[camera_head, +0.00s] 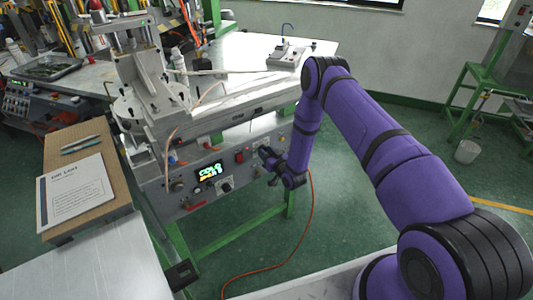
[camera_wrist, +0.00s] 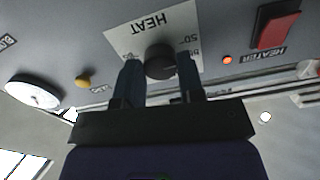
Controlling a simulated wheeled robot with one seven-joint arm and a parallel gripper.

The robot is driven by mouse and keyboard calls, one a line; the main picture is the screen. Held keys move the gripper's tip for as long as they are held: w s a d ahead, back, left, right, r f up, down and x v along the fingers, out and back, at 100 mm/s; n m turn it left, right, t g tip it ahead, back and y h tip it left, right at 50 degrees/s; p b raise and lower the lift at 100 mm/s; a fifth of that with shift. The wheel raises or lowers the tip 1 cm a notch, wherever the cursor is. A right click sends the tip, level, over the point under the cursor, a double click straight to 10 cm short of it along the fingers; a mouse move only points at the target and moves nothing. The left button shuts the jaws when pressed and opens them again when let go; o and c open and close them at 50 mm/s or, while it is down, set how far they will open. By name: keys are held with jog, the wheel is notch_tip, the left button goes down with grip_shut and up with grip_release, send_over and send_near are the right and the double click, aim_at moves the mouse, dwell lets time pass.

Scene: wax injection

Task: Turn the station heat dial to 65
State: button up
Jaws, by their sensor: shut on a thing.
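The black heat dial (camera_wrist: 160,62) sits on a white plate (camera_wrist: 125,40) marked HEAT in the wrist view, with a 50 mark beside it. My gripper (camera_wrist: 160,72) has one finger on each side of the dial and is shut on it. The number at which the dial points cannot be read. In the head view my gripper (camera_head: 268,158) is at the front panel of the station (camera_head: 215,150), and it hides the dial there.
A red heater switch (camera_wrist: 277,30) and a lit orange lamp (camera_wrist: 227,60) are beside the dial plate. A lit display (camera_head: 208,171) is on the panel. A red cable (camera_head: 309,215) hangs to the floor.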

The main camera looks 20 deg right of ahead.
jog(key=shift+r+m, duration=0.1)
jog(key=shift+m, duration=7.6)
jog(key=o, duration=0.9)
jog(key=shift+s, duration=0.15)
jog(key=v, duration=1)
jog(key=shift+s+d, duration=0.15)
jog(key=shift+s, duration=0.1)
